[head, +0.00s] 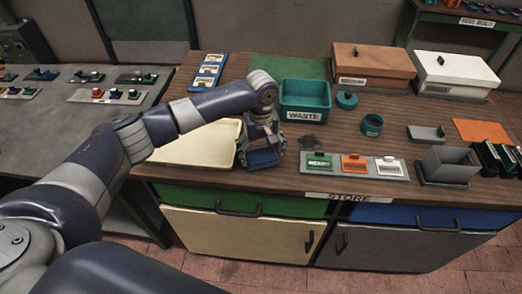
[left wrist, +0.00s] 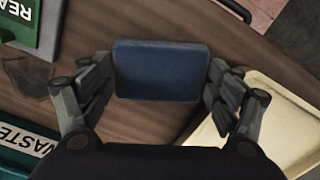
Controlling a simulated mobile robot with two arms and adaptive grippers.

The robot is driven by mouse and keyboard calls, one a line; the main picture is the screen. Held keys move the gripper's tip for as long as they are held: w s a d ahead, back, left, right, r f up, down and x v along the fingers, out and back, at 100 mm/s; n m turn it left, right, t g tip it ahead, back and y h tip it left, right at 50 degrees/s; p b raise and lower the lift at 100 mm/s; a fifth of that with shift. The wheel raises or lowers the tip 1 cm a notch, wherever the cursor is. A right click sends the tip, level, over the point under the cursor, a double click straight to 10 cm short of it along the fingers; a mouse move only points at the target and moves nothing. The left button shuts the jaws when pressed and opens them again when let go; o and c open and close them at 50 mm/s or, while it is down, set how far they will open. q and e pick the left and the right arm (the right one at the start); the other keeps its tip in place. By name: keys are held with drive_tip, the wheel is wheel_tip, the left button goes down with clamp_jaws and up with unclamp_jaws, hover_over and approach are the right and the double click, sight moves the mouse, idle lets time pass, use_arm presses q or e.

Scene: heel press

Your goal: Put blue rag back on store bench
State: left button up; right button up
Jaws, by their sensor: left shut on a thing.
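The blue rag (head: 264,158) is a small, dark blue, folded-looking block. My left gripper (head: 262,150) is shut on it, with the fingers at its two ends, as the left wrist view (left wrist: 160,72) also shows. The rag is over the front of the brown store bench (head: 290,188), between the cream tray and the green, orange and white button panel. I cannot tell whether its underside touches the bench top. The bench bears a STORE label (head: 337,197) on its front edge. My right gripper is not in view.
The cream tray (head: 196,150) lies left of the rag. The teal WASTE bin (head: 305,97) stands behind it. The button panel (head: 352,165), a grey open box (head: 447,165) and a teal ring (head: 371,125) are to the right. Bare wood with a dark stain (head: 311,143) lies between.

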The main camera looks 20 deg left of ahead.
sight(261, 154)
use_arm(q)
drive_tip(key=shift+f, duration=0.3)
drive_tip(key=shift+f, duration=0.1)
drive_tip(key=o, duration=0.9)
drive_tip(key=shift+c, duration=0.2)
wheel_tip(261, 154, up, 12)
drive_tip(key=b, duration=0.3)
